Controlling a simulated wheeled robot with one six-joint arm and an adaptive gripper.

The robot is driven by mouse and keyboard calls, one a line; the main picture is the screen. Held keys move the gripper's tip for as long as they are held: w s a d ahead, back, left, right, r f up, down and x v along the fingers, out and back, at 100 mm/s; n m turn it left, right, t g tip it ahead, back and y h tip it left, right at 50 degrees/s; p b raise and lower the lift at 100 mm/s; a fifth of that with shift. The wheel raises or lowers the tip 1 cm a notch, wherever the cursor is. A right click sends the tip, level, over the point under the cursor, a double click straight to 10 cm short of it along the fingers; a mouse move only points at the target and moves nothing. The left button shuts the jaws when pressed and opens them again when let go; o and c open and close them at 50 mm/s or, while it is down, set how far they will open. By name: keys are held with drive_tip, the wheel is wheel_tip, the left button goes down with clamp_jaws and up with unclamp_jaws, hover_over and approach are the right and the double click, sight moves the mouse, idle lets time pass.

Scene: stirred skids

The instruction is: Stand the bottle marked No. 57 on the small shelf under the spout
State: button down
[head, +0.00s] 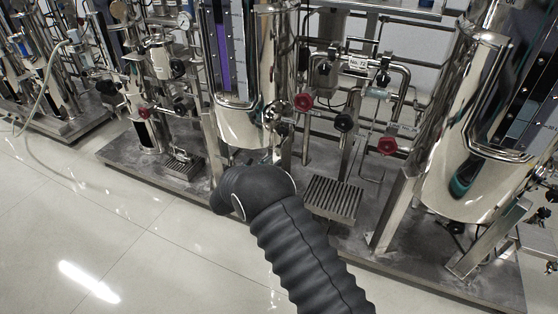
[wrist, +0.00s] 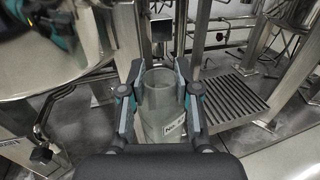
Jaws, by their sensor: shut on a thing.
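My gripper (wrist: 160,76) is shut on a clear, pale greenish bottle (wrist: 158,108) in the wrist view, one finger on each side near its open top. The bottle's base is hidden. A small slatted metal shelf (wrist: 236,98) lies to the right of the bottle in the wrist view. It also shows in the head view (head: 333,198), right of my black-sleeved arm. I cannot make out the spout for certain. My arm hides gripper and bottle in the head view.
A polished tank (head: 245,125) stands behind my arm, and a larger tank (head: 465,175) stands right of the shelf. Pipes with red valve knobs (head: 387,146) and a black one (head: 343,122) are behind the shelf. Another slatted shelf (head: 183,165) is at left. Tiled floor in front is clear.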

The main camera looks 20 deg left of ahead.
drive_tip(key=x, duration=0.4)
drive_tip(key=shift+w+d, duration=0.1)
drive_tip(key=shift+w, duration=0.1)
drive_tip(key=shift+s+f, duration=0.15)
drive_tip(key=shift+f, duration=0.65)
drive_tip(key=shift+f, duration=0.2)
drive_tip(key=c, duration=0.8)
unclamp_jaws()
drive_tip(key=shift+r, duration=0.1)
drive_tip(key=shift+c, duration=0.2)
